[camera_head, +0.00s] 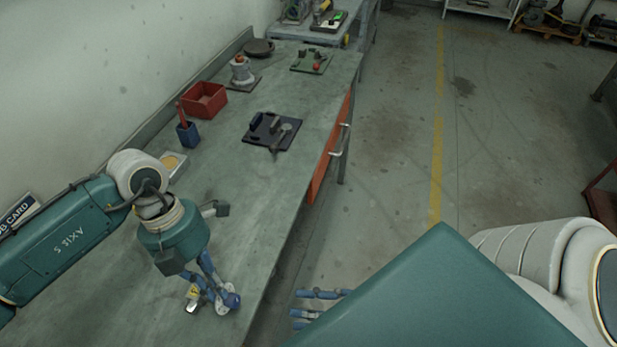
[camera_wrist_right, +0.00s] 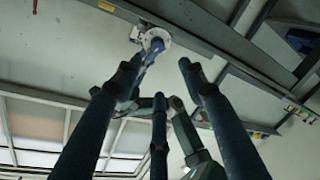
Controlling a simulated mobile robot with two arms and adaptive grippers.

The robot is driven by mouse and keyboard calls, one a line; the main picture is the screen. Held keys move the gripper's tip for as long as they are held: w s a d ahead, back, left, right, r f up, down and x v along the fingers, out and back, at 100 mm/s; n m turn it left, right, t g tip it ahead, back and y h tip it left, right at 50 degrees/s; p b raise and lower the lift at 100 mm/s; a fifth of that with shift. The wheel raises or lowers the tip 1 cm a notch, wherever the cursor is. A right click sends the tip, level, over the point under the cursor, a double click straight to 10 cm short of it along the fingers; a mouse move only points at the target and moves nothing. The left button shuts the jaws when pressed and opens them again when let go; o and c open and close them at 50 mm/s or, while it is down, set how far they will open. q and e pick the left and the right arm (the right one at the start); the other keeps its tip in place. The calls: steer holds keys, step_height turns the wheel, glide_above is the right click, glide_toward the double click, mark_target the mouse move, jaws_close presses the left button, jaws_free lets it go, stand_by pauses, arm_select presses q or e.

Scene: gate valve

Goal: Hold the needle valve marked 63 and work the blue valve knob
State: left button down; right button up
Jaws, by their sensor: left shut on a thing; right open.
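My left gripper (camera_head: 209,290) is shut on a small pale valve (camera_head: 221,309) above the near part of the workbench. The valve has a white round part with a blue knob (camera_head: 230,299) on its right side, and a yellow patch shows at its left. No number can be read on it. My right gripper (camera_head: 316,306) is open and empty, to the right of the valve and apart from it, past the bench's front edge. My own arm hides part of it. In the right wrist view its dark blue fingers (camera_wrist_right: 160,95) are spread, with the white-and-blue valve end (camera_wrist_right: 155,41) beyond them.
The grey workbench (camera_head: 225,140) carries a black fixture plate (camera_head: 272,131), a blue cup (camera_head: 187,134), a red bin (camera_head: 204,100) and a green plate (camera_head: 312,61) farther back. A shallow tray (camera_head: 172,163) lies near my left arm.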

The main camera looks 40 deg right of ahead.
mark_target(237, 302)
steer(key=shift+c, duration=1.4)
steer(key=w+a+m+t, duration=0.1)
steer(key=w+a+m, duration=0.1)
steer(key=a+m, duration=0.1)
steer(key=w+a+f+m+h, duration=0.1)
steer(key=w+a+m, duration=0.2)
steer(key=m, duration=0.2)
steer(key=w+a+m+t, duration=0.1)
steer(key=w+a+m, duration=0.1)
steer(key=w+m, duration=0.1)
steer(key=shift+w+a+f+m+t+h, duration=0.2)
steer(key=shift+a+m+t+h, duration=0.15)
steer(key=shift+m, duration=0.55)
jaws_close()
